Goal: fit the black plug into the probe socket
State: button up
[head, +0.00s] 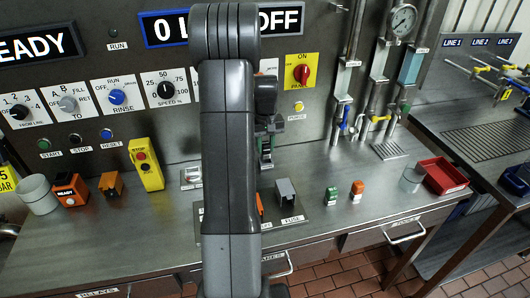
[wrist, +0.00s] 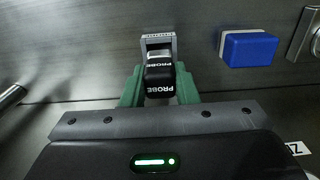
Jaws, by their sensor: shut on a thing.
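My gripper (wrist: 160,90) is shut on the black plug (wrist: 159,82), which has white PROBE lettering. The green fingers press its two sides. A grey, squared frame (wrist: 158,38) with a small label, apparently the probe socket, stands right behind the plug and in line with it. I cannot tell whether the plug's front end is inside it or just short of it. In the head view my gripper (head: 265,146) is close to the upright panel, and my own arm hides most of it, the plug and the socket.
A blue block (wrist: 249,49) on a pale base sits on the panel right of the socket. The bench front is mostly clear.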

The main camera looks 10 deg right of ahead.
aim_at(266, 153)
jog(key=shift+f, duration=1.6)
jog(key=shift+f, duration=0.25)
jog(key=o, duration=1)
jog(key=shift+r, duration=0.1)
notch_tip(266, 153, up, 12)
jog(key=shift+r+b, duration=0.2)
jog(key=shift+b, duration=0.2)
